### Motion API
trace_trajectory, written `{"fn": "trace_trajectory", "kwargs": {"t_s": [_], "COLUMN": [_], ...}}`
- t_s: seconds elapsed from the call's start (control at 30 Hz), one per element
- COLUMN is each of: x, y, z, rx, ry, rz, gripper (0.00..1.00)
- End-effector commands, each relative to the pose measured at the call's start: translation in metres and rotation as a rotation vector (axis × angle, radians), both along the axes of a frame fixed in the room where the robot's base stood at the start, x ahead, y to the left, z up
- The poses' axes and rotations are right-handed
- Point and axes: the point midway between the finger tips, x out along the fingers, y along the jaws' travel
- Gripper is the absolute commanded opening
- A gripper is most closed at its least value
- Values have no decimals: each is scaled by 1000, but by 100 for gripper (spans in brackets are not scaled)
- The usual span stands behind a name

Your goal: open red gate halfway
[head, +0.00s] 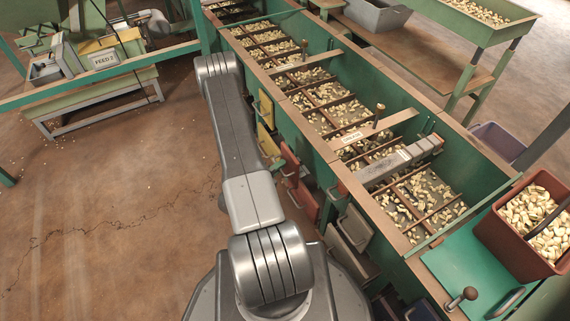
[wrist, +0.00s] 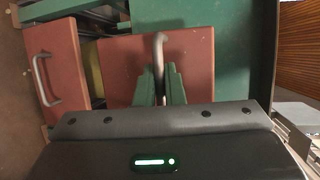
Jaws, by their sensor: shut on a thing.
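A red gate (wrist: 202,60) with a grey metal handle (wrist: 158,45) fills the middle of the wrist view. My gripper (wrist: 161,78) has its two green fingers closed around this handle, in front of the panel. A second red panel (wrist: 68,58) with its own metal handle stands to the left, apart from my fingers. In the head view, red gates (head: 303,200) show on the side of the green hopper bench, just right of my arm. My gripper is hidden there, so I cannot tell which of them is held.
Yellow gates (head: 266,142) and grey gates (head: 356,228) hang along the same bench side. The long green hopper (head: 465,178) holds nuts in divided compartments. A brown bin of nuts (head: 485,219) stands at the right. Floor (head: 110,215) left of my arm is clear.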

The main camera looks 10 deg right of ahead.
Motion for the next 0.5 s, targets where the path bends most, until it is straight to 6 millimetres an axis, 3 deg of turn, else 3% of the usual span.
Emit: {"fn": "trace_trajectory", "kwargs": {"t_s": [0.33, 0.4, 0.5], "x": [-1, -1, -1], "y": [2, 2, 2], "z": [-1, -1, 0], "rx": [1, 1, 1], "ry": [1, 1, 1], "rz": [1, 1, 1], "gripper": [0, 17, 17]}}
